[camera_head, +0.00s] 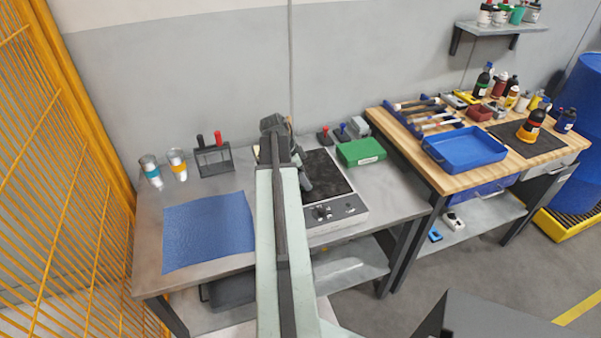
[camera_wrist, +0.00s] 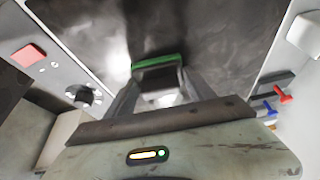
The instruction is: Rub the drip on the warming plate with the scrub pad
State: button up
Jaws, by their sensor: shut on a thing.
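The warming plate (camera_head: 335,178) is a pale unit with a dark square top and a front control panel on the grey bench. Its dark top fills much of the wrist view (camera_wrist: 225,45). My gripper (camera_wrist: 160,82) is shut on the scrub pad (camera_wrist: 158,62), a small block with a green edge, held over the dark top. I cannot tell whether the pad touches it. In the head view my gripper (camera_head: 306,185) is over the plate's left part, and my arm hides the pad there. I cannot make out the drip; the wrist view shows only smears and bright glare.
A green box (camera_head: 361,152) and red and blue handled stamps (camera_head: 333,135) stand right of and behind the plate. A wooden bench with a blue tray (camera_head: 465,149) adjoins right.

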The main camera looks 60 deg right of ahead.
jog(key=shift+s+a+f, duration=0.1)
jog(key=shift+s+a, duration=1.35)
jog(key=shift+a, duration=0.1)
notch_tip(320, 180, up, 6)
jog(key=p, duration=0.5)
jog(key=shift+d+p, duration=0.1)
jog(key=shift+p, duration=0.3)
notch_tip(320, 180, up, 3)
jog(key=p, duration=0.3)
